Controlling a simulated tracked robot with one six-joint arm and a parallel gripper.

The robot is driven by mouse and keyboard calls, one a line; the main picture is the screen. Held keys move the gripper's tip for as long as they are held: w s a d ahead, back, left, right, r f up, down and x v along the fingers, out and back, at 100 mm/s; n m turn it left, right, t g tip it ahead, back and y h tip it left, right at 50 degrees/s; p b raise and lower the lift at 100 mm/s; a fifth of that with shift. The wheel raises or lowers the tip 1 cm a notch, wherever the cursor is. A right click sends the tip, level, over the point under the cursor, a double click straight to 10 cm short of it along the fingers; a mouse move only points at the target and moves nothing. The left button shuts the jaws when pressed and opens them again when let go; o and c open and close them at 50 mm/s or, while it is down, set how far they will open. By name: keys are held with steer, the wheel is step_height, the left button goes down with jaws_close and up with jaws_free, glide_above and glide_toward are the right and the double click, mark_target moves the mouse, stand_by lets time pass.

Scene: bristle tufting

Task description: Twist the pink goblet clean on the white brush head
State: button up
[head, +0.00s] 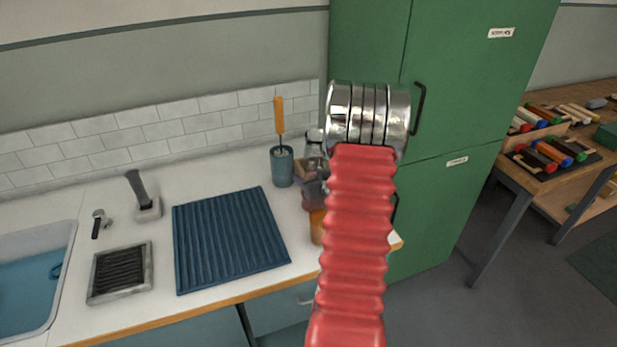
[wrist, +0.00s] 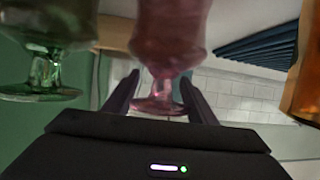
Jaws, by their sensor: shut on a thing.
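The pink goblet (wrist: 168,35) is large in the wrist view, its bowl at the top and its clear stem and foot below. My gripper (wrist: 160,80) has its two dark fingers on either side of the stem and is shut on it. In the head view my red arm covers the gripper, and only part of some pinkish glass (head: 312,193) shows left of the arm. I cannot pick out a white brush head for sure. A dark grey upright piece on a pale block (head: 147,208) stands beside the sink.
A green goblet (wrist: 42,75) and an amber glass (wrist: 305,85) flank the pink one closely. A blue ribbed mat (head: 228,240) lies empty on the counter. A teal holder (head: 282,168) with an orange-handled tool, a dark drain tray (head: 119,272) and a sink (head: 35,280) are also there.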

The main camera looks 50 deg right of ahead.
steer(key=shift+f, duration=0.1)
steer(key=o, duration=1.6)
steer(key=shift+o, duration=0.2)
steer(key=v, duration=1.3)
steer(key=shift+s+r, duration=0.25)
steer(key=shift+r, duration=0.05)
